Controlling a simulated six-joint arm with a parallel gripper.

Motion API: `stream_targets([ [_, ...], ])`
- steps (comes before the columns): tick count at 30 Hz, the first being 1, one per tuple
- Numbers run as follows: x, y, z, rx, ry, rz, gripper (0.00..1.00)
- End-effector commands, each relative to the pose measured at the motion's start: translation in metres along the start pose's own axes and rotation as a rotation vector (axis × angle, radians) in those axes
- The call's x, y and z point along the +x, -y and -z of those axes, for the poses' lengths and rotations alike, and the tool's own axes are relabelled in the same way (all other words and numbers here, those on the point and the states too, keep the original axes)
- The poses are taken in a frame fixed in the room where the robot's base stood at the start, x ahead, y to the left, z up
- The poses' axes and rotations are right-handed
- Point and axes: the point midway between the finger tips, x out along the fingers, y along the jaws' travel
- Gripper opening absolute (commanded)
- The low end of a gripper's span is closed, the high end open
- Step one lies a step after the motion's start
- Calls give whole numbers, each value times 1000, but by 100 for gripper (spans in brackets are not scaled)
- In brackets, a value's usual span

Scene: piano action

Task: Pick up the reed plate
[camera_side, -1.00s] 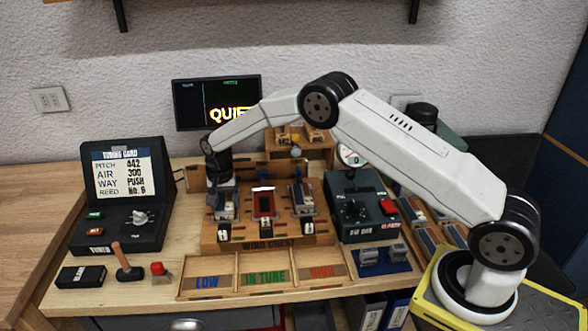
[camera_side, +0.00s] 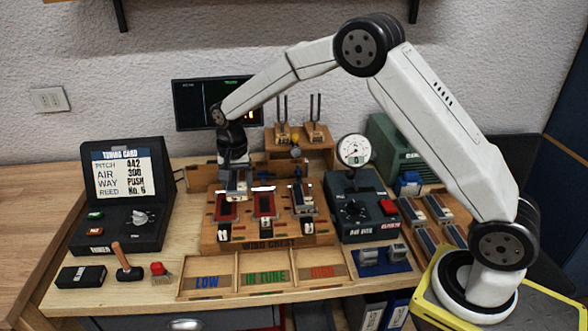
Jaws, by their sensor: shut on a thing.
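My gripper (camera_side: 235,177) is above the left part of the wooden wind chest (camera_side: 265,243). It is shut on a small grey-and-white reed plate (camera_side: 237,188), which hangs just over the left slot. The left slot (camera_side: 227,210) and middle slot (camera_side: 264,205) of the chest show red inside. Another reed plate (camera_side: 302,198) sits at the right slot. The fingertips are small and partly hidden against the plate.
A tuner box with a card (camera_side: 123,178) stands at left, and a dark box with a gauge (camera_side: 354,150) at right. A three-part tray marked LOW, IN TUNE and HIGH (camera_side: 265,293) lies in front. Tuning forks (camera_side: 315,110) stand behind. More plates (camera_side: 430,210) lie at right.

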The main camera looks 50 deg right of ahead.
Motion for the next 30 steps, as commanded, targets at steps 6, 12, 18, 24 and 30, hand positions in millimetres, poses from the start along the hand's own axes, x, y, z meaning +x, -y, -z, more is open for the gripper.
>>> stream_targets([
  [6, -14, -22, -21, 0, -1, 1, 7],
  [12, -25, -41, -38, 0, -1, 1, 7],
  [18, -32, -53, -49, 0, 0, 0, 7],
  [24, -35, -59, -54, 0, 0, 0, 7],
  [30, -36, -60, -55, 0, 0, 0, 7],
])
